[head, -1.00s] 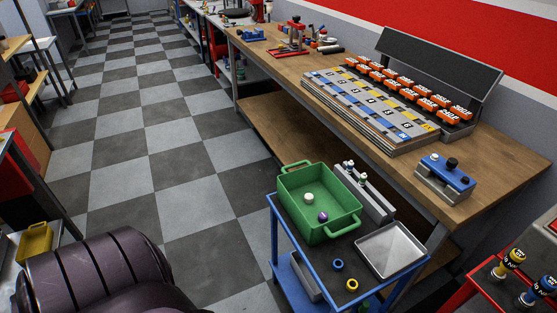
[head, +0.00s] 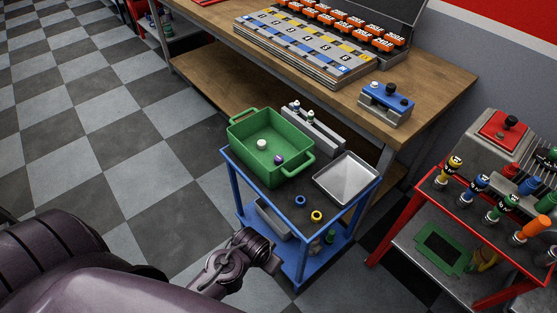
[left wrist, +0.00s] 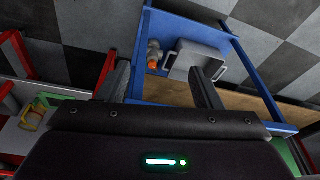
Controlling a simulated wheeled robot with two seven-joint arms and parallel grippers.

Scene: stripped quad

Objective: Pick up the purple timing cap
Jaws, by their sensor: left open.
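The purple timing cap (head: 278,160) lies inside the green bin (head: 240,162) in the head view, near its right inner side. A white cap (head: 262,144) lies beside it in the bin, apart from it. The bin stands on the top of the blue cart (head: 236,172). My left arm reaches in from the lower left, its far end near the cart's front edge, below and away from the bin. In the left wrist view my left gripper (left wrist: 163,85) is open, with nothing between its fingers. The cap is not visible there. My right gripper is not in view.
A metal tray (head: 347,176), a blue ring (head: 300,201) and a yellow ring (head: 316,215) are on the cart top. A grey rack (head: 312,130) stands behind the bin. A workbench (head: 215,22) runs behind the cart. A red cart (head: 405,215) stands to the right.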

